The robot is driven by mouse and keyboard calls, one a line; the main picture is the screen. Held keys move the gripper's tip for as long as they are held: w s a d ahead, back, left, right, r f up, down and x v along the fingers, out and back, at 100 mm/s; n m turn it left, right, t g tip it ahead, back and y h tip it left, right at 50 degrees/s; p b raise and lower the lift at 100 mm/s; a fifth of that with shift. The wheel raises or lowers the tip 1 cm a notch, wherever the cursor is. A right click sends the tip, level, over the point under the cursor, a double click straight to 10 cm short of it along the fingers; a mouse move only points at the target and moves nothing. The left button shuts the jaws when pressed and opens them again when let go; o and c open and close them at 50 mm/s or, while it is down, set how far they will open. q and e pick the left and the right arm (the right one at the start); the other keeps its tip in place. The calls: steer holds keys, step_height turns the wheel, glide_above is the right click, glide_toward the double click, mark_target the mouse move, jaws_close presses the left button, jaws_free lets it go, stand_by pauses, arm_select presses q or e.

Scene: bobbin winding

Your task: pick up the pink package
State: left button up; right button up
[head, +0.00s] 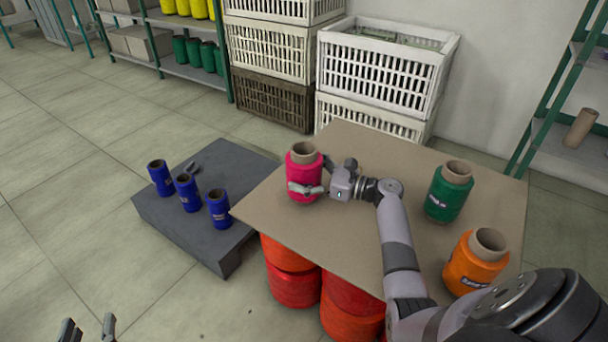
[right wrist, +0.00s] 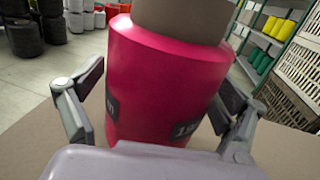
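The pink package (head: 304,172) is a pink bobbin on a grey-brown core. It stands at the far left part of the board-topped table (head: 335,240). My right gripper (head: 312,176) reaches it from the right, with one finger across its front and the other behind. In the right wrist view the pink package (right wrist: 160,85) fills the middle, with a finger close along each side. I cannot tell whether both fingers press on it. My left gripper (head: 88,330) shows only its two fingertips at the lower left edge; they are apart with nothing between them.
A green bobbin (head: 448,192) and an orange bobbin (head: 476,262) stand at the table's right. Three blue bobbins (head: 189,192) stand on a low grey platform (head: 225,165) at left. White crates (head: 380,75) are stacked behind. Red bobbins (head: 293,287) are under the table.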

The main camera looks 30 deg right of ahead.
steer(key=c, duration=1)
steer(key=shift+c, duration=0.7)
steer(key=shift+r, duration=0.15)
